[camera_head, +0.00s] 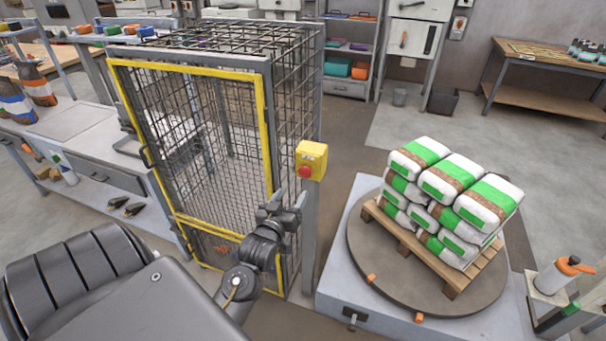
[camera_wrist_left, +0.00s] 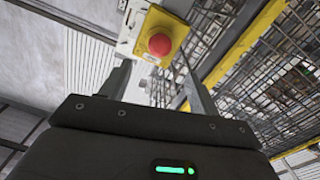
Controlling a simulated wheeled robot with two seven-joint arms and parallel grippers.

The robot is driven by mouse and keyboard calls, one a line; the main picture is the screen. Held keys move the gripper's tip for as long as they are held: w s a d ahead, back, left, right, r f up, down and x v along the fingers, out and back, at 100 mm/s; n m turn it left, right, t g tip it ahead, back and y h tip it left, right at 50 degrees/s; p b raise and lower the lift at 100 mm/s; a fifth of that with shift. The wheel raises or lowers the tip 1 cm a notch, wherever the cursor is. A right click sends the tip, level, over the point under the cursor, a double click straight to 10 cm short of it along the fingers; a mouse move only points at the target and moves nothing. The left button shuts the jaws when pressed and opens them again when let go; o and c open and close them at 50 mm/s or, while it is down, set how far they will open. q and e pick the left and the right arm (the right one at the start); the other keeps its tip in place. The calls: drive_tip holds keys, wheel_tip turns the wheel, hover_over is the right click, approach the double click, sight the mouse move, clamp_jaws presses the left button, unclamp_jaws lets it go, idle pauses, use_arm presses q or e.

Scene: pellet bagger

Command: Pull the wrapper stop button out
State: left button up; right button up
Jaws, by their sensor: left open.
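The wrapper stop button is a red mushroom knob (camera_head: 305,171) on a yellow box (camera_head: 313,155) fixed to a grey post at the cage's right corner. In the left wrist view the red knob (camera_wrist_left: 160,44) faces me on its yellow box (camera_wrist_left: 163,30), beyond and between the two fingers. My left gripper (camera_head: 286,198) is open and empty, just below and left of the button in the head view. The fingers (camera_wrist_left: 158,80) are apart from the knob. My right gripper is not in view.
A yellow-framed mesh cage door (camera_head: 262,120) stands left of the post. A grey turntable (camera_head: 365,250) with a pallet of several stacked white and green bags (camera_head: 455,190) is at the right. A workbench (camera_head: 95,175) is at the left.

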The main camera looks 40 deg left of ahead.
sight(304, 174)
use_arm(q)
drive_tip(key=p+x, duration=0.2)
drive_tip(key=x, duration=0.8)
drive_tip(key=shift+w+a, duration=0.15)
drive_tip(key=shift+w, duration=0.15)
drive_tip(key=shift+c, duration=0.2)
clamp_jaws()
drive_tip(key=shift+s+d+r+p, duration=0.1)
drive_tip(key=shift+s+d+p, duration=0.1)
drive_tip(key=shift+s+p, duration=0.3)
drive_tip(key=shift+f, duration=0.3)
drive_tip(key=shift+c, duration=1.5)
unclamp_jaws()
drive_tip(key=o, duration=0.3)
drive_tip(key=shift+s+r, duration=0.1)
drive_tip(key=shift+r, duration=0.05)
drive_tip(key=shift+o, duration=0.2)
